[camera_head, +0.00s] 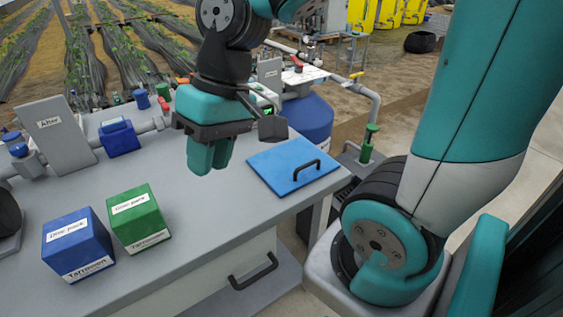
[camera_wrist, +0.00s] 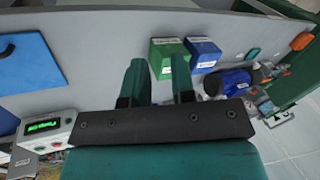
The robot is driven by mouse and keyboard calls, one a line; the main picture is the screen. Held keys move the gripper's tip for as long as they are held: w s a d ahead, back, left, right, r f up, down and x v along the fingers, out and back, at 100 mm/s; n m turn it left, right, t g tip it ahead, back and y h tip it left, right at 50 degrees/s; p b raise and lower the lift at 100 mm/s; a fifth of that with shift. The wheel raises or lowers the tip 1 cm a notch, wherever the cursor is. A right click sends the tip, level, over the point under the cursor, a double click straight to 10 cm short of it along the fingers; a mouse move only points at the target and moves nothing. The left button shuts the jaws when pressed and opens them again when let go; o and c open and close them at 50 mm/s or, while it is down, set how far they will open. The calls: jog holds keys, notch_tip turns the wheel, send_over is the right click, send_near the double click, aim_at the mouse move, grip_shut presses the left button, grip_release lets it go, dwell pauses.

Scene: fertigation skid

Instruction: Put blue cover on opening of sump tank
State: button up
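The blue cover (camera_head: 283,170) is a flat square plate with a black bar handle (camera_head: 307,169). It lies flat on the right end of the grey table; part of it shows at the left edge of the wrist view (camera_wrist: 25,68). My gripper (camera_head: 208,157) hangs above the table to the left of the cover, apart from it, fingers pointing down. In the wrist view my gripper (camera_wrist: 159,66) has a gap between its fingers and holds nothing. I cannot make out the opening of the sump tank for certain.
A blue box (camera_head: 77,245) and a green box (camera_head: 138,218) stand at the table's front left. A blue drum (camera_head: 308,122) is behind the table. Valves and pipes line the back, with a grey sign plate (camera_head: 58,133). The table between boxes and cover is clear.

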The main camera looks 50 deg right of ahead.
jog(key=w+d+f+m, duration=0.1)
jog(key=w+d+m, duration=0.5)
jog(key=d, duration=0.5)
jog(key=s+d+f+m+t, duration=0.1)
jog(key=s+d+f+m, duration=0.1)
jog(key=d+m, duration=0.45)
jog(key=s+d+f+m+t, duration=0.1)
jog(key=s+d+f+m, duration=0.2)
jog(key=d, duration=0.7)
jog(key=s+d+f+m+t, duration=0.1)
jog(key=s+d+m, duration=0.1)
jog(key=d+m, duration=0.5)
jog(key=b, duration=0.2)
send_over(313, 162)
jog(key=s+d, duration=0.1)
jog(key=d, duration=0.1)
jog(key=shift+n+g, duration=0.3)
jog(key=shift+n, duration=0.15)
notch_tip(313, 162, down, 9)
jog(key=shift+f, duration=0.2)
jog(key=shift+d+x, duration=0.15)
jog(key=shift+x, duration=1.35)
jog(key=shift+d+x, duration=0.1)
jog(key=shift+x, duration=1.4)
jog(key=shift+s+f, duration=0.1)
grip_shut()
